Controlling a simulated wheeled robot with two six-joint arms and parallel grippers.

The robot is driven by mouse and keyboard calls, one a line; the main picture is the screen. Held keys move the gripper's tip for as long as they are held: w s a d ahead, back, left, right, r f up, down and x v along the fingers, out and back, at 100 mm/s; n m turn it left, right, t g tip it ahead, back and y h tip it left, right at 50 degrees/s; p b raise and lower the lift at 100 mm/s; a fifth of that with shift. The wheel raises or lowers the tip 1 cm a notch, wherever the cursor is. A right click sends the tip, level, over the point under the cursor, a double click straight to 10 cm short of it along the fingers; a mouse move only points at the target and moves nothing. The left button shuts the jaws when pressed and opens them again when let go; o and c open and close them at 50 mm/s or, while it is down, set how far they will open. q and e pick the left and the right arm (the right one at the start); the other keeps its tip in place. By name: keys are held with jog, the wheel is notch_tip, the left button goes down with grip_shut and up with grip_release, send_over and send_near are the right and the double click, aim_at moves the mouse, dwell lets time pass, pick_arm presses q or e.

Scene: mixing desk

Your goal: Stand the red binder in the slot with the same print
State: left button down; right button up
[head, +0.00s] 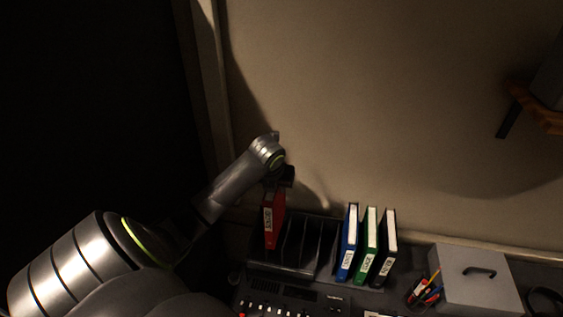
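The red binder (269,226) stands upright at the left end of the dark rack (297,268), its white printed spine label facing me. Its lower end is at the leftmost slot; I cannot tell whether it rests on the slot floor. The print is too small to read. My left gripper (284,179) is at the top of the red binder and appears shut on it, though its fingertips are dark and partly hidden. The rack's slots just right of the red binder are empty. My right gripper is not in view.
Blue (348,243), green (367,246) and black (386,249) binders stand right of the empty slots. A pen holder (421,291) and a grey box with a handle (475,278) are further right. The mixing desk (290,298) lies in front. A dark object on a brown support (535,105) juts in at upper right.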

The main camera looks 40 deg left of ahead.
pick_arm(q)
jog(key=shift+w+d+f, duration=0.15)
jog(key=shift+d+f, duration=0.1)
jog(key=shift+f, duration=0.25)
jog(key=shift+w+d+f, duration=0.1)
jog(key=shift+d+f, duration=0.1)
jog(key=shift+f, duration=0.25)
jog(key=shift+s+a+f, duration=0.1)
jog(key=shift+f, duration=0.55)
notch_tip(320, 180, down, 3)
jog(key=shift+f, duration=0.1)
notch_tip(320, 180, down, 2)
jog(key=shift+f, duration=1.95)
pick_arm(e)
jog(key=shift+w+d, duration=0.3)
